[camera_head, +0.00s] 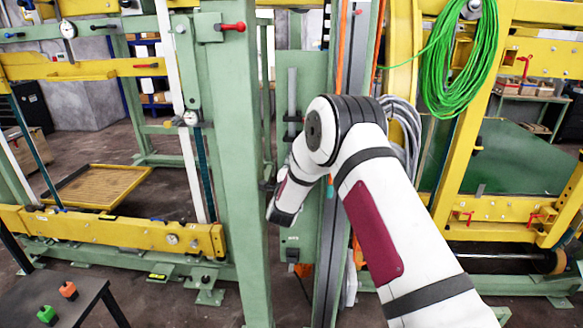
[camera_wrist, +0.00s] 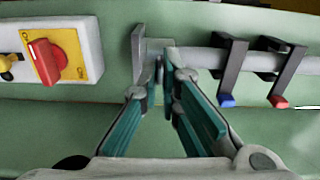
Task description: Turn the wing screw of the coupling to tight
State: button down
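In the wrist view, a grey horizontal pipe (camera_wrist: 200,59) runs along a green panel. My gripper (camera_wrist: 167,85) has teal fingers that converge towards this piece, with a narrow gap between the tips. I cannot tell whether they touch it. The coupling's shape is partly hidden by the fingers. In the head view, my arm reaches to the green post and the fingertips are hidden.
In the wrist view, a red rotary switch (camera_wrist: 47,61) on a yellow plate is at left. Two dark levers with a blue tip (camera_wrist: 226,100) and a red tip (camera_wrist: 279,102) hang on the pipe at right. In the head view, a green upright beam (camera_head: 236,150) stands left of my arm.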

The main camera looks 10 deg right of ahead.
dwell(0.3)
jog(key=c, duration=1.8)
grip_release()
jog(key=v, duration=1.2)
